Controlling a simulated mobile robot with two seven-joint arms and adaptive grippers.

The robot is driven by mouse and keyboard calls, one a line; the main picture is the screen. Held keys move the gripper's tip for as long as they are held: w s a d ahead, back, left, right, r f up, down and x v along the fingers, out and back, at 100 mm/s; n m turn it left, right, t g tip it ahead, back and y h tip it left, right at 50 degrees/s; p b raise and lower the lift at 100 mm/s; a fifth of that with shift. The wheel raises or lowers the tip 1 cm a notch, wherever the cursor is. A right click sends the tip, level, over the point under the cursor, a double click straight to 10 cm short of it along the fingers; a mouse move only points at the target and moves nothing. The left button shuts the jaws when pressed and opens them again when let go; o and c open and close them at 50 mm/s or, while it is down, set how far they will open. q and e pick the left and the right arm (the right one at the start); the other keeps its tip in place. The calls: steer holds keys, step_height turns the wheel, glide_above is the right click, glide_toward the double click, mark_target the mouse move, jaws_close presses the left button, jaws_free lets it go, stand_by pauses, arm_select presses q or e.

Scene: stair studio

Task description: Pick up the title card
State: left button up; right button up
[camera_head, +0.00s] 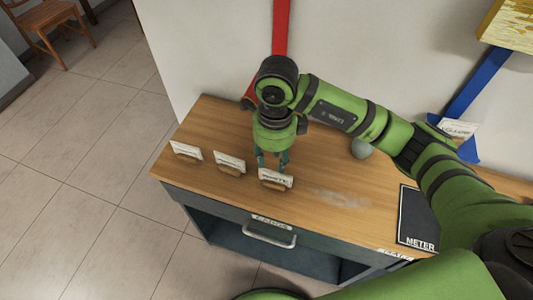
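Three small white cards stand in wooden holders along the near left part of the wooden tabletop: a left card (186,151), a middle card (229,162) and a right card (276,179). Their print is too small to read, so I cannot tell which is the title card. My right gripper (272,163) points down just behind the right card. Its teal fingers are spread apart, and the card's front stands before their tips. I cannot tell whether they touch it. My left gripper is not in view.
A black METER panel (416,219) lies at the right. A pale round object (361,149) is near the wall. Another card (459,130) stands on a blue support.

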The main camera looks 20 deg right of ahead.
mark_target(275, 182)
steer(key=shift+w+d, duration=0.1)
steer(key=shift+s+f+p, duration=0.5)
steer(key=shift+s+p, duration=0.05)
steer(key=shift+s, duration=0.25)
step_height(275, 182, down, 2)
steer(key=shift+d+f+p, duration=0.1)
steer(key=shift+d+p, duration=0.05)
steer(key=shift+p, duration=0.5)
steer(key=shift+w+f, duration=0.15)
steer(key=shift+f, duration=0.5)
steer(key=shift+w+f, duration=0.15)
steer(key=shift+f, duration=0.85)
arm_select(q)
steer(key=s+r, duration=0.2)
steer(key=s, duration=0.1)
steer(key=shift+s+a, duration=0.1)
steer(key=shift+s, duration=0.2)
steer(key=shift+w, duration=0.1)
arm_select(e)
steer(key=shift+f, duration=0.15)
